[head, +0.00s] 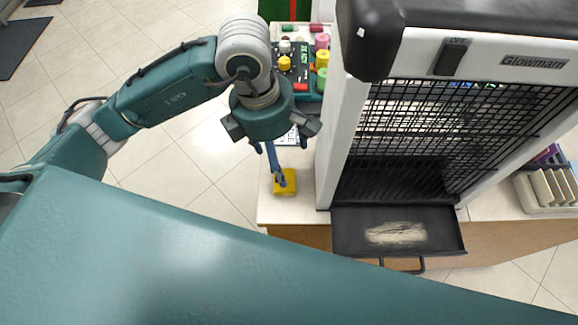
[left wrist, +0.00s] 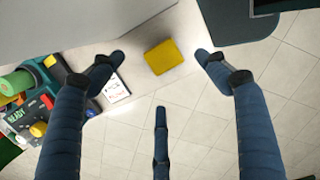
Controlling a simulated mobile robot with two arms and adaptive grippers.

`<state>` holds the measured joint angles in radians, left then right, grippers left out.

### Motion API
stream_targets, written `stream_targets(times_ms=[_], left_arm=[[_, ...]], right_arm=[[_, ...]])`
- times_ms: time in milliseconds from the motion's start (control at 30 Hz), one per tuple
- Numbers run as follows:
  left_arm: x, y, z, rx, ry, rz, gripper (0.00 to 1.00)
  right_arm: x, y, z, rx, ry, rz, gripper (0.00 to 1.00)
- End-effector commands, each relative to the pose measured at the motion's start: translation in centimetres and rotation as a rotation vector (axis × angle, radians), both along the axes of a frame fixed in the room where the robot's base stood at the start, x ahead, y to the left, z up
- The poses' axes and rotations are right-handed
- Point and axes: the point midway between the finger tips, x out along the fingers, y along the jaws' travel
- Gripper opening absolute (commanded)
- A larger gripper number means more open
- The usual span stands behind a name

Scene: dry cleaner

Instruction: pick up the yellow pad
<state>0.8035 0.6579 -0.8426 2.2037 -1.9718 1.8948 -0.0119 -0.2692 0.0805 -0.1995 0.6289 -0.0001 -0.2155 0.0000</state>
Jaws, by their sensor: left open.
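The yellow pad (head: 285,183) lies flat near the corner of the white counter in the head view. In the left wrist view the yellow pad (left wrist: 163,57) sits between and beyond the spread fingers. My left gripper (head: 279,166) is above the counter, pointing down towards the pad, with one blue finger covering part of the pad in the head view. In the left wrist view the left gripper (left wrist: 158,68) is open and empty, with two fingers apart and a third below the middle. My right gripper is not in view.
A large Glowmarn heater (head: 455,120) stands right of the pad, with a dark tray (head: 345,235) at its base. A device with colourful spools (head: 311,97) and a printed card (left wrist: 115,88) are nearby. A holder (head: 530,200) stands far right. Tiled floor lies left of the counter.

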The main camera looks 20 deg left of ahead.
Motion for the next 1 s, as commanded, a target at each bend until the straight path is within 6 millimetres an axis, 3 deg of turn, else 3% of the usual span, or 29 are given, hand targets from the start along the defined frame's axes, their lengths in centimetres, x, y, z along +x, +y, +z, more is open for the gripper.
stream_targets(times_ms=[333, 467, 733, 1000], left_arm=[[0.1, -0.7, -4.8, 0.000, 0.004, -0.001, 0.75], [0.1, -0.6, -5.6, 0.000, 0.004, 0.000, 0.75], [0.3, -0.3, -9.4, -0.001, 0.006, 0.001, 0.75], [0.5, -0.4, -10.6, -0.002, 0.001, -0.001, 0.75]], right_arm=[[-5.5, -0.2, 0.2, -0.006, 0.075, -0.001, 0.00], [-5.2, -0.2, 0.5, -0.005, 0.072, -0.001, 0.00], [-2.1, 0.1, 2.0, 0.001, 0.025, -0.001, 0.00], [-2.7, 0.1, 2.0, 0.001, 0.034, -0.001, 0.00]])
